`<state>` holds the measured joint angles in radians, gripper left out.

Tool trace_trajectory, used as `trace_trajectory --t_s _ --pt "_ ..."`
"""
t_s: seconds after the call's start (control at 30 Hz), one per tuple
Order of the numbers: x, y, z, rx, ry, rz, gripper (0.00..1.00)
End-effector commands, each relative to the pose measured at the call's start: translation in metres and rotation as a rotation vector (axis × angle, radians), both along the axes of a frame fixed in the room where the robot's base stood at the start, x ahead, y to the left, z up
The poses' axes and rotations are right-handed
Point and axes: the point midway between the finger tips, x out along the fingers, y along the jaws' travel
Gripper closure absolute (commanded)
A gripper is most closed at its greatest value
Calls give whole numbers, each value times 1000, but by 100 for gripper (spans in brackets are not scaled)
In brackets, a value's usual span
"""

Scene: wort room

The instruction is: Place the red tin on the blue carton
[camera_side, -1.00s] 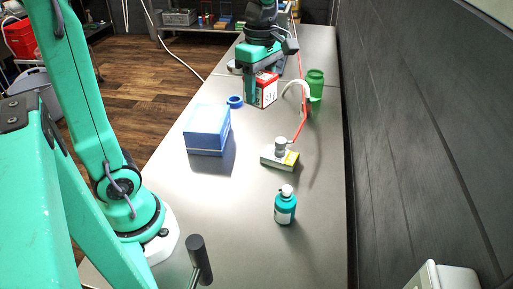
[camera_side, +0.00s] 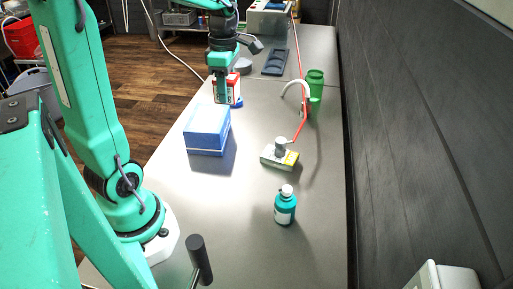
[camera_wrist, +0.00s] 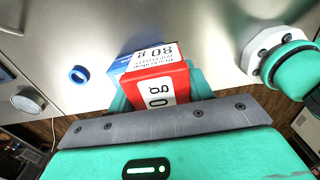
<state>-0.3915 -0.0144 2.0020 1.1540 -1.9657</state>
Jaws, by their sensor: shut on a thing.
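The red tin (camera_side: 235,90), red with a white printed label, is between the fingers of my gripper (camera_side: 222,92). In the wrist view the tin (camera_wrist: 156,88) fills the space between the green fingers, and my gripper (camera_wrist: 160,92) is shut on it. The blue carton (camera_side: 207,130) stands on the table, just nearer the side camera than the tin. In the wrist view a part of the carton (camera_wrist: 124,63) shows beyond the tin, which hides the rest. How high the tin is above the table is hard to tell.
A blue ring (camera_wrist: 79,74) lies near the carton. A dark tray (camera_side: 275,62) lies farther back.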

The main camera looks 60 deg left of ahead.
Motion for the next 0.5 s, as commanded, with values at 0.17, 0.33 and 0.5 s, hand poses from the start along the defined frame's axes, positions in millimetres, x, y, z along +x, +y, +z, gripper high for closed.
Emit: trace_trajectory --t_s 0.17,0.33,0.5 --pt "0 0 -4 0 0 -1 75" --pt "0 4 -7 0 0 0 75" --pt "-3 21 -17 -1 2 3 75"
